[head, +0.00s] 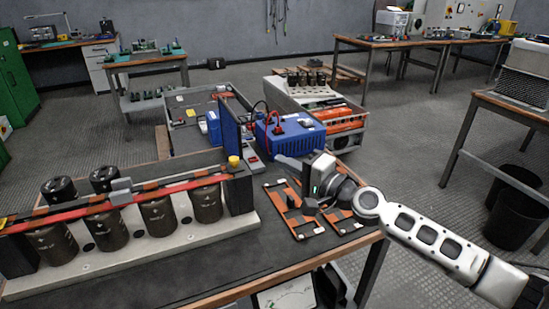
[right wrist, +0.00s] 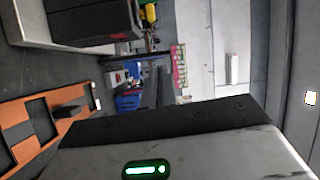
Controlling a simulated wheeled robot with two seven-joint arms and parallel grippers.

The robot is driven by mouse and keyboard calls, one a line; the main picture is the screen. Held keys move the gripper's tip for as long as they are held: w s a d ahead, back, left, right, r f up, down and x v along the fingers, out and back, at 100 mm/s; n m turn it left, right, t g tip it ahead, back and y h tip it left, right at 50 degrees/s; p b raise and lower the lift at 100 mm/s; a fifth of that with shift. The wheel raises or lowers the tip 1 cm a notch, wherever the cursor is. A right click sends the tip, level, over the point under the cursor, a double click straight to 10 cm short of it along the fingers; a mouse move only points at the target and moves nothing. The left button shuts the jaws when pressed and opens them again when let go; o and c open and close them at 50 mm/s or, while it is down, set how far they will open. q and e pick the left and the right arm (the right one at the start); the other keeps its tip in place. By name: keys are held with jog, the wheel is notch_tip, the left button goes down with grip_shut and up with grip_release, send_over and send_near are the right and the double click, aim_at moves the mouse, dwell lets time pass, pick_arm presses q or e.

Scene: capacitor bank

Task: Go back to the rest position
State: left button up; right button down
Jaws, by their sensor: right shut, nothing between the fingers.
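My right gripper (head: 290,162) is above the right end of the workbench (head: 165,270), with its arm coming in from the right. It is shut and empty, and its tip points left toward the blue power unit (head: 290,138). It is over the orange-and-black frames (head: 283,207), which lie flat on the bench and are partly hidden by the wrist. One orange frame also shows in the right wrist view (right wrist: 40,118), beside the gripper's grey housing (right wrist: 200,152) with its green light. My left gripper is out of view.
The capacitor bank (head: 130,242), with several dark cans and a red bar, fills the bench's left part. A dark blue panel (head: 231,124) stands upright behind the bank. A grey crate with orange parts (head: 345,122) is farther back. Open floor (head: 420,140) is at the right.

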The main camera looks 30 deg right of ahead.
jog(key=s+a+f+n+g+p, duration=0.1)
jog(key=s+a+f+n, duration=0.1)
jog(key=s+a+f, duration=0.1)
jog(key=s+a+f+n+g+p, duration=0.1)
jog(key=s+a+f+n, duration=0.2)
jog(key=s+a, duration=0.1)
jog(key=s+a+f+n+g+p, duration=0.1)
jog(key=s+a+f+n, duration=0.1)
jog(key=s+a+f, duration=0.2)
jog(key=shift+n+y, duration=0.3)
jog(key=shift+n, duration=0.1)
pick_arm(q)
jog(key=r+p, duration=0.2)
jog(key=p, duration=0.1)
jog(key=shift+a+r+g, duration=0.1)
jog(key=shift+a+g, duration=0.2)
pick_arm(e)
jog(key=s+a+f+n+g+h, duration=0.1)
jog(key=s+f+n+h, duration=0.1)
jog(key=s, duration=0.4)
jog(key=s+a+f+n+g+h, duration=0.2)
jog(key=s+f+n, duration=0.1)
jog(key=s, duration=0.3)
jog(key=shift+f+n, duration=0.15)
jog(key=shift+n, duration=0.55)
jog(key=shift+s, duration=0.1)
